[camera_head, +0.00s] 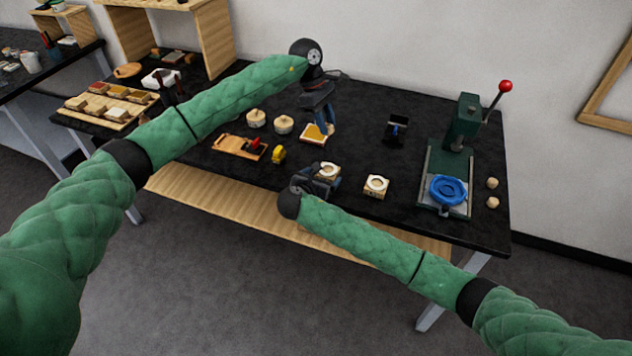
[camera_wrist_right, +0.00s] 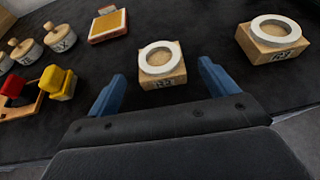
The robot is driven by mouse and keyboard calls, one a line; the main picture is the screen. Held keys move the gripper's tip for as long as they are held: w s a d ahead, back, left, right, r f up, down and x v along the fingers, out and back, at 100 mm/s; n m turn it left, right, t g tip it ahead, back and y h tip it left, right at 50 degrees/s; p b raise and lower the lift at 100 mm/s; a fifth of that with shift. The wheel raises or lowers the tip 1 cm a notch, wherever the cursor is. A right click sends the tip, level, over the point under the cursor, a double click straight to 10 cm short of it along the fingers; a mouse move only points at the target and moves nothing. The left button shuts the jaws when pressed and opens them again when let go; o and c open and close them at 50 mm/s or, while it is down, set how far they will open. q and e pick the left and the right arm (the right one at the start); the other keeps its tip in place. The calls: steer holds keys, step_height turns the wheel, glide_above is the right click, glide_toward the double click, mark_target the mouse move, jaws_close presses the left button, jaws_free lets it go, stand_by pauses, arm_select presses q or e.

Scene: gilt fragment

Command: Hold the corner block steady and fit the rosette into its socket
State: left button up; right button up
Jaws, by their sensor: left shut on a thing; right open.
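A small wooden corner block (camera_head: 328,171) with a white ring and round tan recess on top sits on the black table. In the right wrist view, this block (camera_wrist_right: 164,82) sits just beyond and between the blue fingertips, apart from them. My right gripper (camera_head: 322,184) is open beside it. A second similar block (camera_head: 376,187) stands to the right; it also shows in the right wrist view (camera_wrist_right: 274,50). My left gripper (camera_head: 327,130) is shut, fingers down, by an orange-topped wooden pad (camera_head: 313,134). What it holds is hidden; I cannot make out the rosette.
A green press (camera_head: 466,125) with a red-knobbed lever and blue ring (camera_head: 447,190) stands at the right. Two lidded jars (camera_head: 256,118), a wooden tray (camera_head: 238,146) and a yellow item (camera_head: 279,154) lie left. A dark stand (camera_head: 397,127) is behind. Table between blocks and press is clear.

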mark_target(325, 173)
steer(key=shift+x, duration=3.05)
steer(key=shift+r, duration=0.1)
